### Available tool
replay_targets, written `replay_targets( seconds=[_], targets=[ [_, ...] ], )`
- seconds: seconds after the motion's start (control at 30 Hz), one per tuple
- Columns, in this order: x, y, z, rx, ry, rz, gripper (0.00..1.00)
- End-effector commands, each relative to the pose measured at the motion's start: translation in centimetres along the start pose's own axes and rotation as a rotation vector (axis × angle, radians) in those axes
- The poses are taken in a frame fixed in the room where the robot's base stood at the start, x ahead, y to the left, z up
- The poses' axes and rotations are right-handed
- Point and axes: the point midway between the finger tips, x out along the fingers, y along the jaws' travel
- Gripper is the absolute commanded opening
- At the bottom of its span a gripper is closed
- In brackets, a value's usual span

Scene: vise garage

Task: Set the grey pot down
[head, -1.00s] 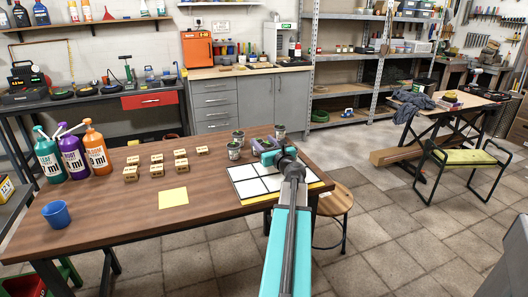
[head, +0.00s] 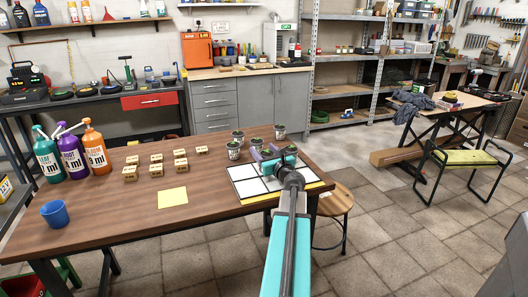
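My gripper (head: 266,154) is over the far part of a white board with dark grid lines (head: 252,187), at the right end of the wooden table. Its two fingers point away from the camera. A small pot with green in it (head: 255,143) shows just beyond the fingers; its lower part is hidden. Whether the fingers touch or hold a pot is too small to tell. Other small grey pots with green tops stand close by: one to the left (head: 233,150), one behind it (head: 238,137) and one at the back right (head: 280,132).
Several small tan blocks (head: 157,169) and a yellow square (head: 173,197) lie on the table (head: 130,215). A blue cup (head: 55,213) and pump bottles (head: 74,157) stand at the left. A round stool (head: 335,201) is beside the right end.

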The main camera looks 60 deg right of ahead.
Motion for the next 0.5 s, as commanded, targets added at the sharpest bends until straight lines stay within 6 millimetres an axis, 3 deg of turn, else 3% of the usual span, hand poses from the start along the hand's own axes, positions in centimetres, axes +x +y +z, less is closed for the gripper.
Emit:
replay_targets(
  seconds=[0.5],
  targets=[
    [0.0,-0.01,0.42,0.0,0.0,0.0,0.66]
  ],
)
